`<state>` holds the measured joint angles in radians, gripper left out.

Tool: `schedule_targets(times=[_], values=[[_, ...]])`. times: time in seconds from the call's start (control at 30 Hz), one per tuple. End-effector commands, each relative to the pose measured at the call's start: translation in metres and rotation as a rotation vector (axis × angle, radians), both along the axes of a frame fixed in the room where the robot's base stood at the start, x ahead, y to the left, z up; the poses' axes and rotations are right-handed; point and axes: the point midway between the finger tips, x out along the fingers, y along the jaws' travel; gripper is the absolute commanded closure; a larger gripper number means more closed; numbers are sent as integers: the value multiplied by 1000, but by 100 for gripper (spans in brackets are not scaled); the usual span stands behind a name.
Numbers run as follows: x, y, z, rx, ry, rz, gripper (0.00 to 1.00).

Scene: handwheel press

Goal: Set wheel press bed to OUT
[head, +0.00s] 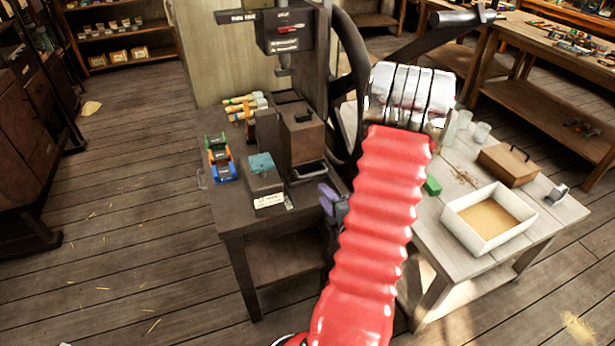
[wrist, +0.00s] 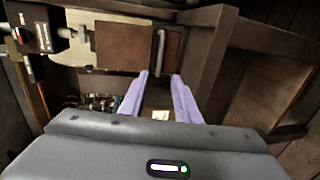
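The press (head: 285,40) stands on a dark bench, with its ram above a brown bed block (head: 302,135). A bar handle (head: 310,172) runs along the block's near side. In the wrist view the brown block (wrist: 125,48) shows with its grey bar handle (wrist: 160,50) upright in the picture. My gripper (head: 328,200) is right of the handle at the bench's edge, partly hidden by my red arm. In the wrist view my gripper's purple fingers (wrist: 160,77) are apart and empty. The handle lies just beyond and between their tips. Contact does not show.
The press's large handwheel (head: 348,80) is partly behind my arm. A labelled box with a teal top (head: 265,185) and coloured items (head: 220,160) sit on the bench. A pale table right holds a white tray (head: 488,222) and a wooden box (head: 508,163). The left floor is open.

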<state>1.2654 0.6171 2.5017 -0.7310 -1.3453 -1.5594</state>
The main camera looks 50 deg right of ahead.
Motion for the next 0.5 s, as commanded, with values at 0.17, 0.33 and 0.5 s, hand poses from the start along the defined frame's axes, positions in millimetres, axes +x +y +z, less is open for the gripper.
schedule_targets(times=[0.17, 0.33, 0.5], values=[[1, 0, 0, 1, 1, 1, 71], [5, -2, -1, 1, 1, 2, 71], [20, -10, -4, 0, 0, 4, 71]])
